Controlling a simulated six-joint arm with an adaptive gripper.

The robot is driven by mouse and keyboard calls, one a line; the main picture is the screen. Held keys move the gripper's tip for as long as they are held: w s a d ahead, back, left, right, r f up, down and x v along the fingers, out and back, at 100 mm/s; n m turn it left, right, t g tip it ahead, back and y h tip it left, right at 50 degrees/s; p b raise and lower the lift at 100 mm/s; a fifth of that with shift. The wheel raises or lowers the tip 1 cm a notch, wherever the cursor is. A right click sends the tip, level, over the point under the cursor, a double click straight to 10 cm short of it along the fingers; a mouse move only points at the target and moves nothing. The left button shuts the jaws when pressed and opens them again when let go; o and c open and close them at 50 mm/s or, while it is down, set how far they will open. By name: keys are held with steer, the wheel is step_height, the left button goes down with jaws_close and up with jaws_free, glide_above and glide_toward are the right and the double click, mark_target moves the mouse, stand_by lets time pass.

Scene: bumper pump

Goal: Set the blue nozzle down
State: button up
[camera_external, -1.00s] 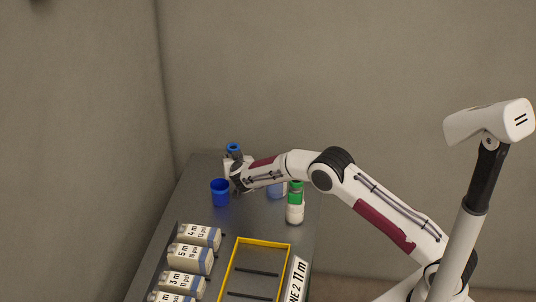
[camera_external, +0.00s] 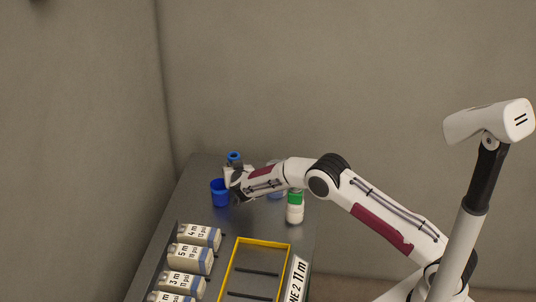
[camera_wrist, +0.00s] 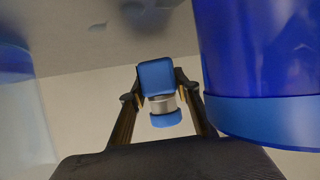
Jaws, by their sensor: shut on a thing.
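The blue nozzle (camera_wrist: 158,77) is between the fingers of my gripper (camera_wrist: 160,98) in the wrist view. It has a blue squarish end, a silver ring and a smaller blue end. My gripper is shut on it. In the external view the nozzle's blue top (camera_external: 233,157) shows just above my gripper (camera_external: 231,172), near the far end of the dark table. The gripper hides the rest of the nozzle there, and I cannot tell whether it touches the table.
A blue cup (camera_external: 219,194) stands close by; a large blue container (camera_wrist: 262,60) fills the wrist view's right. A green-capped white bottle (camera_external: 295,209) stands right of my wrist, with a bluish thing (camera_external: 275,194) partly hidden. Labelled bottles (camera_external: 190,259) and a yellow-rimmed tray (camera_external: 263,242) lie nearer.

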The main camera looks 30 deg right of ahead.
steer(key=shift+f, duration=0.3)
steer(key=o, duration=1.3)
steer(key=shift+s+f, duration=0.1)
steer(key=shift+f, duration=0.1)
steer(key=shift+c, duration=0.2)
steer(key=shift+f, duration=0.1)
steer(key=shift+r, duration=0.45)
steer(key=shift+s+a+r, duration=0.15)
steer(key=shift+s+r, duration=0.15)
steer(key=shift+r, duration=0.15)
steer(key=shift+v, duration=1.85)
steer(key=v, duration=0.7)
steer(key=shift+s+r, duration=0.15)
steer(key=shift+r, duration=0.15)
